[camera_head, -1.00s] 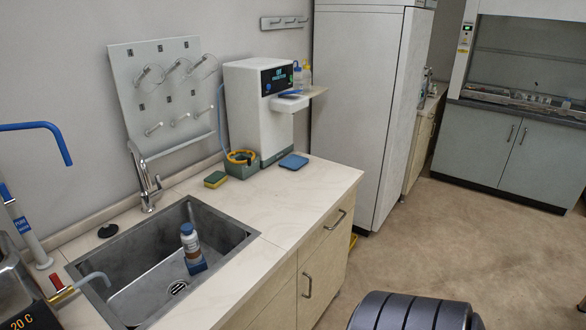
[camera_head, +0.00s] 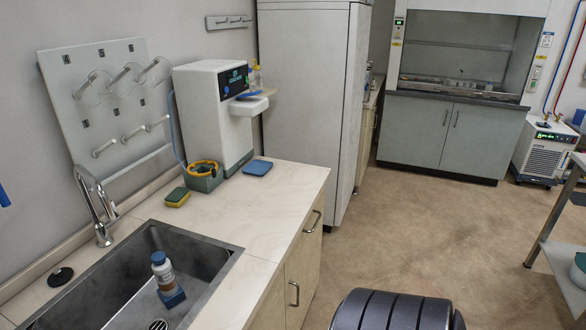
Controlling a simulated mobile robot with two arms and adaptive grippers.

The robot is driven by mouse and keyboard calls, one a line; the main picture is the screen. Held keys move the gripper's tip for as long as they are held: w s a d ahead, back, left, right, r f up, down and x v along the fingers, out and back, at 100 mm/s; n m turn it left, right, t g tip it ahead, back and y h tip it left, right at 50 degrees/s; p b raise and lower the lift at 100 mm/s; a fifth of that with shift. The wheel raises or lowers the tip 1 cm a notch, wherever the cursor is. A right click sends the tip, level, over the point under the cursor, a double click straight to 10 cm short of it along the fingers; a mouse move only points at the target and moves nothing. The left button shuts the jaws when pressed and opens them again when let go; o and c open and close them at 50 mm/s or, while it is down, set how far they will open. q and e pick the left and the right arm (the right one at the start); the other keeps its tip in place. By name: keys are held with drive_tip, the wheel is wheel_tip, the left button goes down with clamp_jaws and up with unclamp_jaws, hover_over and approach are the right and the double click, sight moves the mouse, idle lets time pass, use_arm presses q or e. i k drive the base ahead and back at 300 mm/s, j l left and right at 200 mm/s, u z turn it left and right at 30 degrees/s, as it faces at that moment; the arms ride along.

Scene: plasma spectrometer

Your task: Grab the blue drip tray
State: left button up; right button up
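A flat, blue, roughly square piece (camera_head: 258,167) lies on the pale counter, just right of the foot of the white dispensing machine (camera_head: 212,112); it looks like the drip tray. A small blue edge also shows at the machine's white spout shelf (camera_head: 248,104), but I cannot tell what it is. Nothing covers the blue piece on the counter, and the counter around its front and right is bare. Neither of my grippers is in view.
A grey-green box with a yellow ring (camera_head: 204,176) and a sponge (camera_head: 178,197) stand left of the tray. A tall white cabinet (camera_head: 305,95) stands behind. The floor (camera_head: 430,225) to the right is open.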

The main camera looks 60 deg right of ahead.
sight(255, 167)
drive_tip(key=z, duration=1.75)
drive_tip(key=i+l+u, duration=0.1)
drive_tip(key=l+u, duration=0.2)
drive_tip(key=i+l+u, duration=0.1)
drive_tip(key=l+u, duration=0.45)
drive_tip(key=i+l, duration=0.05)
